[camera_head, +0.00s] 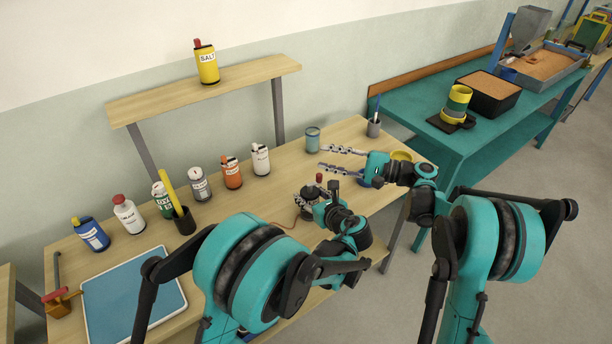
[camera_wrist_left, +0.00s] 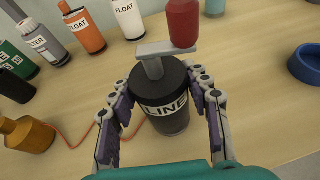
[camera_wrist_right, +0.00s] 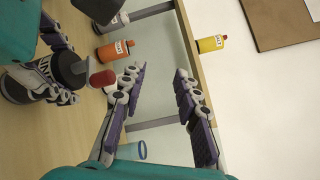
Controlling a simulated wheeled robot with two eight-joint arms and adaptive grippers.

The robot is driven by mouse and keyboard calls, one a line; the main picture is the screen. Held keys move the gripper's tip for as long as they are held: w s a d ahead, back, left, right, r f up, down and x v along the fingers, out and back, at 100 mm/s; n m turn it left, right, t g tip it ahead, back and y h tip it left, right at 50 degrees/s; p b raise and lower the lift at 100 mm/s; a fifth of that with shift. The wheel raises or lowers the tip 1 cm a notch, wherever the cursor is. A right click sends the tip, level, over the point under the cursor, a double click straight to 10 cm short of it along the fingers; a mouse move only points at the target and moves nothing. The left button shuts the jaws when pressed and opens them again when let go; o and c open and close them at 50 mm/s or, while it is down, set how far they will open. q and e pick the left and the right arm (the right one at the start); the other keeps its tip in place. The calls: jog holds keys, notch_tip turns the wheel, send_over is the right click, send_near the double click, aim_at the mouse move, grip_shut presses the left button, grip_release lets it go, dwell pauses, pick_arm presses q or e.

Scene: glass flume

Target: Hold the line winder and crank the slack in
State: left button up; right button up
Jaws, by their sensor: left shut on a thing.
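The line winder is a dark cylinder labelled LINE (camera_wrist_left: 166,108) with a grey crank arm (camera_wrist_left: 152,58) on top and a red knob (camera_wrist_left: 183,22) at its end. My left gripper (camera_wrist_left: 162,112) is shut around the winder's body, one finger on each side. In the head view the winder (camera_head: 308,194) stands over the table, partly hidden by my left gripper (camera_head: 314,205). An orange line (camera_wrist_left: 82,136) runs from it to an orange-brown fitting (camera_wrist_left: 28,134). My right gripper (camera_head: 326,159) is open and empty, beyond the winder; the red knob (camera_wrist_right: 103,79) shows left of its fingers (camera_wrist_right: 160,108).
Several labelled bottles, including an orange one (camera_head: 232,173), line the back of the table. A yellow SALT bottle (camera_head: 206,63) stands on the shelf (camera_head: 150,102). A teal cup (camera_head: 312,140) and a grey pen cup (camera_head: 374,127) stand beyond my right gripper. A blue tray (camera_head: 135,296) lies at left.

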jog(key=s+d+f+n+g, duration=0.1)
jog(key=d+f+n+g, duration=0.15)
jog(key=n, duration=1.05)
jog(key=d+f+n+g, duration=0.1)
jog(key=d+f+n, duration=0.25)
jog(key=n, duration=0.95)
jog(key=shift+y, duration=0.3)
jog(key=a, duration=1.2)
jog(key=shift+w+a+f, duration=0.35)
jog(key=shift+a, duration=0.05)
grip_shut()
